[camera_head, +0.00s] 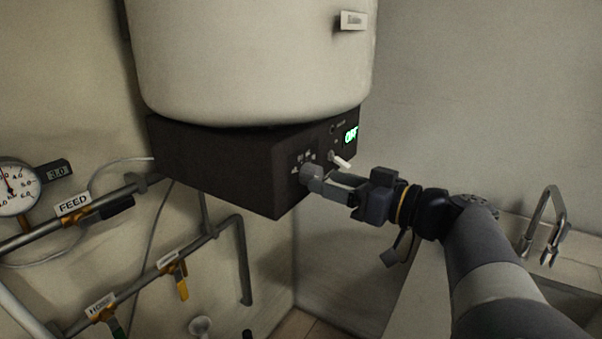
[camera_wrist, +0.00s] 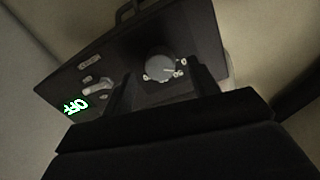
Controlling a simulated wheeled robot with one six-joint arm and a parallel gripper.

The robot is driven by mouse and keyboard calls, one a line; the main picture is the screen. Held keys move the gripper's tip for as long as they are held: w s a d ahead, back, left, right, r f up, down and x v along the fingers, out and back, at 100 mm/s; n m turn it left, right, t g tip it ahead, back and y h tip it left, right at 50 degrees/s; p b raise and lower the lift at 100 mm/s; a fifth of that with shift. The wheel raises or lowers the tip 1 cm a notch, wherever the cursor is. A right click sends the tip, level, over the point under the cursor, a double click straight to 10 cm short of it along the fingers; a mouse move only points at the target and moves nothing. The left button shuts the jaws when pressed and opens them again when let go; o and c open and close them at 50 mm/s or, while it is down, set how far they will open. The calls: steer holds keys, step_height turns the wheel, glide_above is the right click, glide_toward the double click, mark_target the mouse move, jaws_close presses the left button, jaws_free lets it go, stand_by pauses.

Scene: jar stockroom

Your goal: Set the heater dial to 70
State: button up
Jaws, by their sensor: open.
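The heater is a dark box (camera_head: 225,170) with a grey round dial (camera_head: 308,173) on its front panel. In the wrist view the dial (camera_wrist: 160,67) is at the centre, with small printed marks around its edge, too small to read. My gripper (camera_head: 323,182) is at the panel, its fingers reaching to the dial. In the wrist view my gripper (camera_wrist: 164,77) is open, one finger on each side of the dial. I cannot tell whether the fingers touch it. A green display (camera_head: 351,135) reads OFF, with a pale switch lever (camera_head: 341,161) below it.
A large pale tank (camera_head: 250,60) sits on the heater box. Pipes with a FEED label (camera_head: 73,203), a gauge (camera_head: 18,187) and a yellow-handled valve (camera_head: 181,283) are at left. A sink tap (camera_head: 541,225) stands at right.

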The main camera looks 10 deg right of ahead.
steer(key=shift+x, duration=1.2)
steer(key=shift+c, duration=0.6)
steer(key=c, duration=0.9)
